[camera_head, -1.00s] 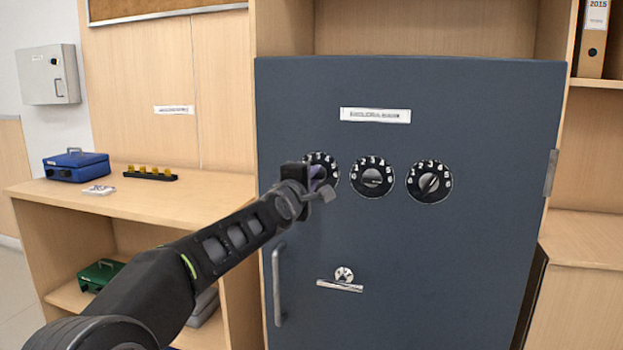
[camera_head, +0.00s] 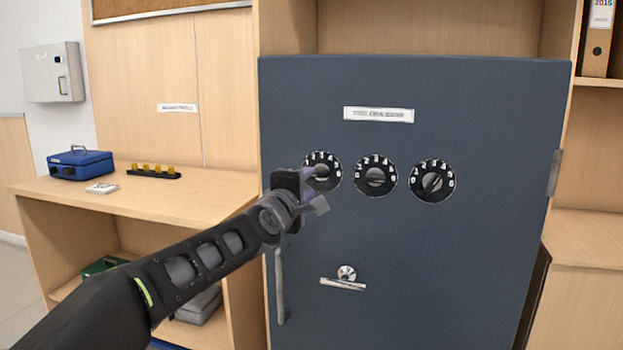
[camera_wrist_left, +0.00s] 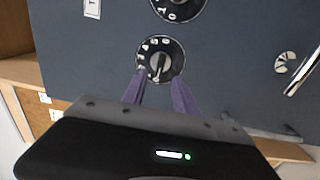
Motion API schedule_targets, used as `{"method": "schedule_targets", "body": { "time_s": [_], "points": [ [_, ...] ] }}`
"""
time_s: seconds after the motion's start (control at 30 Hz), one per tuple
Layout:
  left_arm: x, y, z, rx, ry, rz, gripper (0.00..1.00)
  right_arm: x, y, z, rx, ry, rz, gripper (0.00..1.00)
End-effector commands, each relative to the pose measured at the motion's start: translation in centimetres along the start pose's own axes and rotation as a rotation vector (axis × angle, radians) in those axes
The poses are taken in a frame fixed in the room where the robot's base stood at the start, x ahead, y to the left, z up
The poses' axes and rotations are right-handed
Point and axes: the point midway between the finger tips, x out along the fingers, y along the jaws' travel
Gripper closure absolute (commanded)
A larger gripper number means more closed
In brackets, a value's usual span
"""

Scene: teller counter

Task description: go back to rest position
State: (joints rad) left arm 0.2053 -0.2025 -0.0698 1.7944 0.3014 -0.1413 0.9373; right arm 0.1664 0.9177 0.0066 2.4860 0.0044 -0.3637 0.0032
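My left gripper (camera_head: 312,180) is in front of the dark grey safe door (camera_head: 430,265), near the leftmost dial (camera_head: 328,163). In the left wrist view the gripper's two purple fingers (camera_wrist_left: 158,82) are apart with nothing between them. A black dial (camera_wrist_left: 161,62) shows just beyond their tips in that view; I cannot tell the exact gap. The middle dial (camera_head: 376,176) and right dial (camera_head: 432,181) are in full view, each with white numbers and a grey knob. My right gripper is in neither view.
The safe has a vertical handle (camera_head: 279,288) and a silver lever (camera_head: 343,284). A wooden counter (camera_head: 150,205) at left bears a blue cash box (camera_head: 80,164) and a black holder with yellow pieces (camera_head: 154,171). A green box (camera_head: 103,266) sits below, partly behind my arm.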

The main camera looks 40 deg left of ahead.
Motion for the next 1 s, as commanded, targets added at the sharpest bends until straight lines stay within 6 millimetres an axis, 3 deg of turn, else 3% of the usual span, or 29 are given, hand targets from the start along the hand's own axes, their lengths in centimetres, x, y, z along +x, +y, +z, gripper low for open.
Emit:
{"method": "schedule_targets", "body": {
  "time_s": [0.2, 0.73, 0.9, 0.97, 1.0],
  "points": [
    [-1.6, 0.0, 0.0, 0.0, 0.0, 0.0, 0.65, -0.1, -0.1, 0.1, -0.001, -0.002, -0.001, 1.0],
    [-1.5, 0.0, 0.0, 0.004, 0.0, 0.0, 0.65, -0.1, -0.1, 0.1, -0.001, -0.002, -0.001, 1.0],
    [-1.5, 0.1, -0.1, 0.123, 0.008, 0.01, 0.65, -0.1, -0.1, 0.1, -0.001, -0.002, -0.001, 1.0],
    [-1.6, -1.1, 0.3, 0.238, 0.003, -0.002, 0.65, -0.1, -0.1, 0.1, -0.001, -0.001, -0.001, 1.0],
    [-1.2, -3.2, 1.3, 0.322, -0.013, -0.029, 0.65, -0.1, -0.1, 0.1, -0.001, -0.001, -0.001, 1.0]
  ]
}}
